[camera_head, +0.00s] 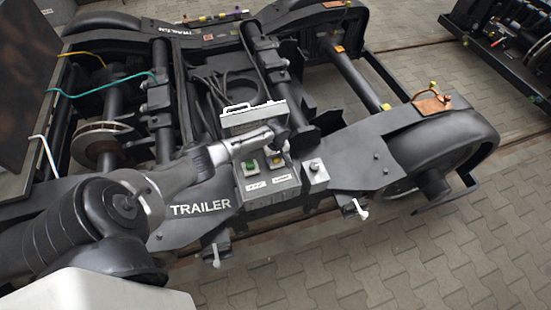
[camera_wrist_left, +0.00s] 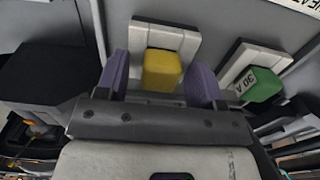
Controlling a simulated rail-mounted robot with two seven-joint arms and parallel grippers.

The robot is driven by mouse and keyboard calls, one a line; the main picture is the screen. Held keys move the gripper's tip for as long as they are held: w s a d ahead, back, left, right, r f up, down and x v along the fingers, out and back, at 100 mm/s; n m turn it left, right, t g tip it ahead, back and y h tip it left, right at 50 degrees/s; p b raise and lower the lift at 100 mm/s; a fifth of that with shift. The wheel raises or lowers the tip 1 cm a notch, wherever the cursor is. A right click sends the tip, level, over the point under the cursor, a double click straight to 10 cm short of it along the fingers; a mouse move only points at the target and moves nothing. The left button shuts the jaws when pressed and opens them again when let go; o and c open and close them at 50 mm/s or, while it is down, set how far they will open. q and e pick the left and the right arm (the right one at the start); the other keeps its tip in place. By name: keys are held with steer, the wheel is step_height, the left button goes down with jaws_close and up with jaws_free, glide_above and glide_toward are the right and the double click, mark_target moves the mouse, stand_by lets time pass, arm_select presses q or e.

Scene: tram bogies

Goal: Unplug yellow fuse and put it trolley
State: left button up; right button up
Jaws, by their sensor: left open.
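The yellow fuse (camera_head: 277,161) sits in the open fuse box (camera_head: 262,200) on the side of the trailer bogie. In the left wrist view the yellow fuse (camera_wrist_left: 162,72) is plugged into a grey socket (camera_wrist_left: 163,38). My left gripper (camera_head: 279,134) is just above the fuse box. Its two purple-padded fingers (camera_wrist_left: 160,80) are open, one on each side of the yellow fuse. A gap shows at the left finger; at the right finger I cannot tell whether it touches. I cannot make out a trolley. My right gripper is not in view.
A green fuse (camera_wrist_left: 262,84) marked "30 A" sits in its socket close to the right finger. The raised box lid (camera_head: 252,117) stands behind the gripper. Bogie frame, axles and wheels surround the box. Clear paving (camera_head: 430,255) lies in front.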

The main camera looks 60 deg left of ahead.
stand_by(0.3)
arm_select(q)
steer(key=shift+p, duration=0.35)
stand_by(0.4)
steer(key=shift+p, duration=0.35)
steer(key=shift+c, duration=0.4)
steer(key=shift+c, duration=0.8)
jaws_close()
steer(key=shift+r, duration=0.2)
